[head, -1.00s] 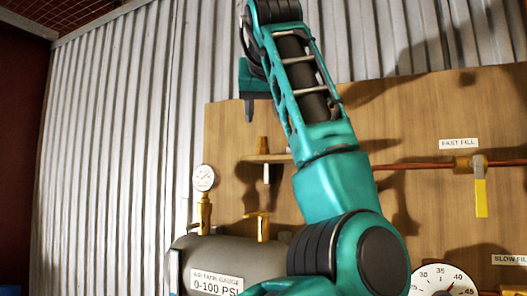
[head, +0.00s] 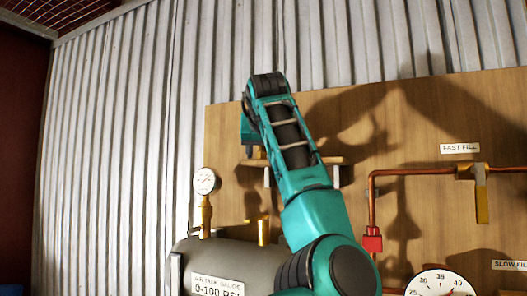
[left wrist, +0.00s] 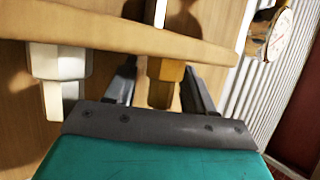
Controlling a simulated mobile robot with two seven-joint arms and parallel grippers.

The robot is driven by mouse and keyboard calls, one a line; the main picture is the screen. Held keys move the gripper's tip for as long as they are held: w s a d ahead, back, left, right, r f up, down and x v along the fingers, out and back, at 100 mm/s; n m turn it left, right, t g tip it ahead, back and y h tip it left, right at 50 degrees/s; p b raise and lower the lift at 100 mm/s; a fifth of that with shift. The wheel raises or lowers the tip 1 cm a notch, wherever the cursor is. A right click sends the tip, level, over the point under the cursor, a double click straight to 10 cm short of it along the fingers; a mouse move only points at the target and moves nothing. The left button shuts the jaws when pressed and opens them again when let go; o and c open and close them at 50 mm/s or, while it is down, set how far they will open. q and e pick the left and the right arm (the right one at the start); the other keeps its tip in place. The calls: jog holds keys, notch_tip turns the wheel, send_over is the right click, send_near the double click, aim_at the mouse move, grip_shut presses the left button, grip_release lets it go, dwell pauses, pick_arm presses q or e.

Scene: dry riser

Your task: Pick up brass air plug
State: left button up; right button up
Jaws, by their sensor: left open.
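The brass air plug (head: 258,153) is on a small wooden shelf (head: 338,161) on the board, mostly covered by my left arm in the head view. In the left wrist view the brass plug (left wrist: 163,88) shows clearly, with a broader head and a narrower part. My left gripper (head: 247,147) is down at the shelf's left end. In the left wrist view its two fingers (left wrist: 159,72) are open, one on each side of the plug. I cannot tell if either finger touches it. My right gripper is not in view.
A white fitting (left wrist: 60,68) stands on the shelf beside the plug. Below are a tank (head: 225,258), a gauge (head: 204,181) and a brass valve (head: 263,231). Copper pipe (head: 420,171) with a red fitting (head: 373,240) is at the right. The corrugated wall (head: 120,150) at left is clear.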

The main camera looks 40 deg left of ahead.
pick_arm(q)
grip_shut()
dwell(0.5)
jog(key=shift+r, duration=0.15)
